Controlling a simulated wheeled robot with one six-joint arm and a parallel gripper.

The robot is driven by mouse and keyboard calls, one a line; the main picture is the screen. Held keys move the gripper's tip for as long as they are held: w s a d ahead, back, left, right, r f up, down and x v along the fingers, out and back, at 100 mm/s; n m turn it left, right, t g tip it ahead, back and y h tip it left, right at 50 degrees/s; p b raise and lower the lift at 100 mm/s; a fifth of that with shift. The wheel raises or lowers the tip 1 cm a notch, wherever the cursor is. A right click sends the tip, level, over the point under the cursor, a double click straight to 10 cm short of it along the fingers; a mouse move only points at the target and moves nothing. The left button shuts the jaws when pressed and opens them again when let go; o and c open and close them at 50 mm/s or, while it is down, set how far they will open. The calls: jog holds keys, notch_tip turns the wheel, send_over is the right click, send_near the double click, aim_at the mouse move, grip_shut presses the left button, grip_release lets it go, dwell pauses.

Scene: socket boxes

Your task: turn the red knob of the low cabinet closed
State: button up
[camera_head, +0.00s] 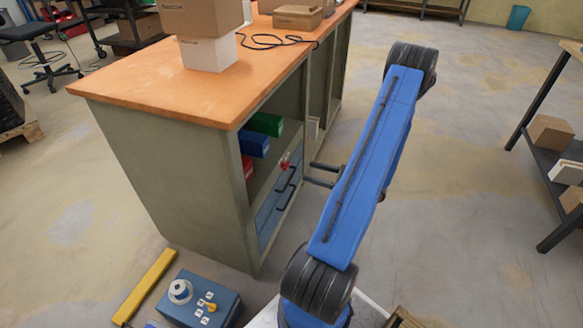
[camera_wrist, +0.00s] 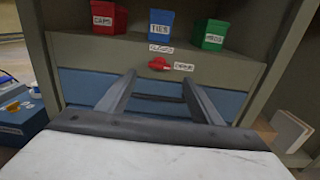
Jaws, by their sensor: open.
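The red knob (camera_wrist: 159,64) sits on the front panel of the low cabinet (camera_wrist: 100,52) in the wrist view. A label that seems to read CLOSED (camera_wrist: 160,49) is above it, and one that seems to read OPEN (camera_wrist: 183,66) is at its right. The knob's bar lies about level, towards the right label. In the head view the knob (camera_head: 286,160) shows small on the cabinet (camera_head: 180,170). My gripper (camera_head: 310,173) is open and empty in front of the cabinet. In the wrist view its fingers (camera_wrist: 159,78) are spread, tips just below the knob, apart from it.
Red (camera_wrist: 103,18), blue (camera_wrist: 160,23) and green (camera_wrist: 212,34) bins stand on the shelf above the knob. Blue drawers with dark handles (camera_head: 285,181) are below. A blue control box (camera_head: 200,300) and a yellow bar (camera_head: 146,286) are at the lower left. A rack stands at the right.

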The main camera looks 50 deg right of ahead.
aim_at(287, 166)
jog(key=x, duration=1)
jog(key=shift+s, duration=0.1)
jog(key=c, duration=1.1)
